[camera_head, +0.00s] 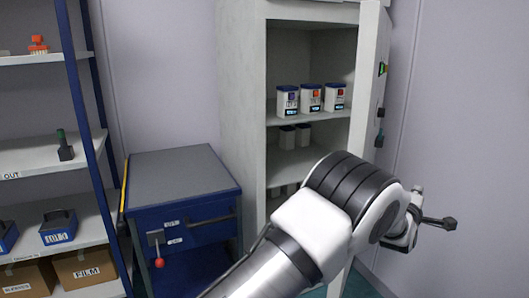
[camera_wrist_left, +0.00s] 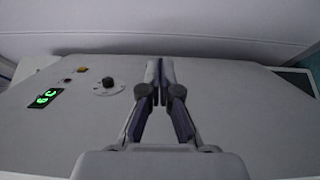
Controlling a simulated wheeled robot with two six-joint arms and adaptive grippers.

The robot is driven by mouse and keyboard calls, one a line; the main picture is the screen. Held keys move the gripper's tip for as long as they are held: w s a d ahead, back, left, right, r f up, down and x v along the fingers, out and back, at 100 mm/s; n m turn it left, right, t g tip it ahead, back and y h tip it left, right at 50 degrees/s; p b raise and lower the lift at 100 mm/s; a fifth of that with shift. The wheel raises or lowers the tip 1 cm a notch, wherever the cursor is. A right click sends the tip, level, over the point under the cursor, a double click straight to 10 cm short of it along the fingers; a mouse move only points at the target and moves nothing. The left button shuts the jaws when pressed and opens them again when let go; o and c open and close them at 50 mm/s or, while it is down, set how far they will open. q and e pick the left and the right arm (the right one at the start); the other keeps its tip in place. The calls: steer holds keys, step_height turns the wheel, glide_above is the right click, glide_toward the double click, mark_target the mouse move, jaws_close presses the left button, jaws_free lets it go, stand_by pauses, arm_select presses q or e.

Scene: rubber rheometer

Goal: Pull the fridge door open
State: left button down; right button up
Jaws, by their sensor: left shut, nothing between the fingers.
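The fridge (camera_head: 240,110) is a tall light-grey cabinet in the middle of the head view. Its door (camera_head: 367,75) stands open on the right side, seen nearly edge-on, so the shelves inside show. The door's outer face (camera_wrist_left: 230,110) fills much of the left wrist view, with a green display (camera_wrist_left: 44,98) and a black knob (camera_wrist_left: 108,84). My left gripper (camera_head: 450,222) is to the right of the door, on its outer side. Its fingers (camera_wrist_left: 160,80) are shut together with nothing between them. My left arm hides the lower door. My right gripper is out of view.
Several small labelled containers (camera_head: 311,97) stand on the fridge shelves. A blue drawer cabinet (camera_head: 180,175) with a red-knobbed lever (camera_head: 159,262) stands left of the fridge. A shelf rack (camera_head: 40,152) with boxes is at far left. A plain wall (camera_head: 460,110) lies to the right.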

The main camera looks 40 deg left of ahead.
arm_select(q)
steer(key=shift+w+d, duration=0.1)
steer(key=shift+w+d, duration=0.5)
steer(key=shift+d, duration=0.4)
stand_by(1.1)
